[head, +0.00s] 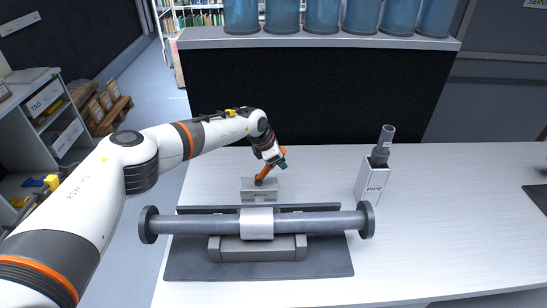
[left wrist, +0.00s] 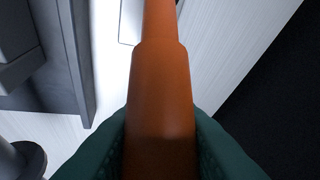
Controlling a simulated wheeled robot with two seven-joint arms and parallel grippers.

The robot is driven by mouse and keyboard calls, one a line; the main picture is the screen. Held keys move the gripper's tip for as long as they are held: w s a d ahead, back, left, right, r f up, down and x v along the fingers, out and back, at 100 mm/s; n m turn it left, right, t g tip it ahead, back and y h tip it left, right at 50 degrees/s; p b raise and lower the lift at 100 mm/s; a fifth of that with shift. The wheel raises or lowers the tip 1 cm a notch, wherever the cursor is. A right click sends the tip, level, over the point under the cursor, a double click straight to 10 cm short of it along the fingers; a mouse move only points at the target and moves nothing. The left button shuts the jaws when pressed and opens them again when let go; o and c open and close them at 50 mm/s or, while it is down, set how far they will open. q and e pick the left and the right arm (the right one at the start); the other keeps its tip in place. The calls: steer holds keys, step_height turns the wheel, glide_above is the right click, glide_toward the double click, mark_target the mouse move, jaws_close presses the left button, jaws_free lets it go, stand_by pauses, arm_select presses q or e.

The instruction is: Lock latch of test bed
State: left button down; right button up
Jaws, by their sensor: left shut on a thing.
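The test bed holds a grey pipe (head: 310,223) with dark flanged ends, lying across a grey cradle (head: 225,250) under a light metal band (head: 257,224). Behind it stands the latch block (head: 260,196), labelled as a latch, with an orange lever (head: 266,173) tilted up to the right. My left gripper (head: 279,161) is at the lever's upper end. In the left wrist view its green fingers (left wrist: 160,150) are shut on the orange lever (left wrist: 160,80), one on each side. My right gripper is not in view.
A white box labelled PIPE (head: 372,183) with a grey pipe piece (head: 383,144) upright in it stands to the right. Several blue containers (head: 321,15) line the back shelf. The white table (head: 450,215) is clear on the right.

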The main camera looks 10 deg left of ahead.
arm_select(q)
steer(key=shift+d+f+y, duration=0.3)
steer(key=shift+d+y, duration=0.1)
steer(key=shift+y, duration=0.1)
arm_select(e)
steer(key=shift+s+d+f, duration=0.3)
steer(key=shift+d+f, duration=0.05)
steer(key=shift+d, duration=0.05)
arm_select(q)
steer(key=c, duration=1.1)
jaws_free()
steer(key=shift+w+d+f, duration=0.1)
steer(key=shift+c, duration=0.2)
steer(key=shift+a+r, duration=0.2)
steer(key=shift+r, duration=0.3)
steer(key=b+v, duration=0.2)
steer(key=v, duration=0.9)
steer(key=shift+b, duration=0.4)
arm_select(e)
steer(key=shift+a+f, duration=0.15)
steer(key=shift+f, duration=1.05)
